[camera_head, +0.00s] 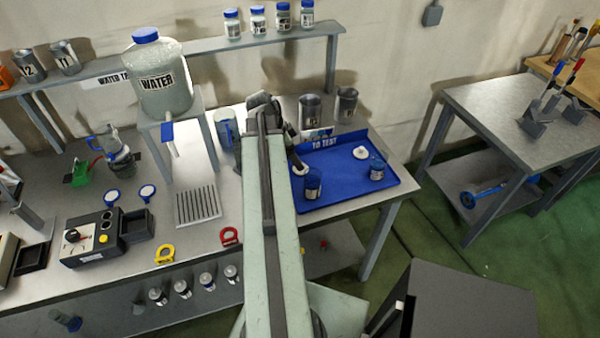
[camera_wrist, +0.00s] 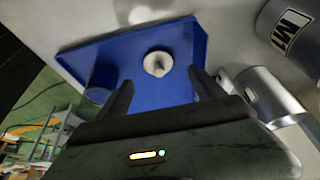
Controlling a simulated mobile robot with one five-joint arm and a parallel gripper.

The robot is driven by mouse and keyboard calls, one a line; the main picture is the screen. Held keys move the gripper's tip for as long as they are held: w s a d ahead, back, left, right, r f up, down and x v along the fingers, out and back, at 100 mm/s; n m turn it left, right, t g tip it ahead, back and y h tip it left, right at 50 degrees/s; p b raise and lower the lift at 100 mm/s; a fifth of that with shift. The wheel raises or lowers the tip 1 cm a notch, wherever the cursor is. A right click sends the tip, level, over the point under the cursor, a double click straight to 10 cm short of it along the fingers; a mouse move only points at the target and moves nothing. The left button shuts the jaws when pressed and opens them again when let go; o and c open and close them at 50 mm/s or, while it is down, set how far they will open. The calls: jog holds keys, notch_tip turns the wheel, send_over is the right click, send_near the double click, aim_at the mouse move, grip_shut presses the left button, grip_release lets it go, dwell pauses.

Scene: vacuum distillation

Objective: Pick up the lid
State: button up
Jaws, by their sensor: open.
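A round white lid with a small knob (camera_head: 361,152) lies on the blue tray (camera_head: 345,190). In the wrist view a white lid (camera_wrist: 158,64) shows on the tray (camera_wrist: 150,97), between and beyond the fingertips. My gripper (camera_wrist: 161,78) is open, with nothing between its fingers. In the head view my gripper (camera_head: 295,154) is over the left part of the tray, partly hidden by my arm. A small white round thing (camera_head: 300,170) shows close by it. I cannot tell whether this is another lid.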

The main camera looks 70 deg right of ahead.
jog(key=shift+s+d+f, duration=0.15)
jog(key=shift+s+f, duration=0.05)
jog(key=shift+f, duration=0.25)
jog(key=b+x, duration=0.5)
jog(key=shift+s+f, duration=0.15)
jog(key=c, duration=1.4)
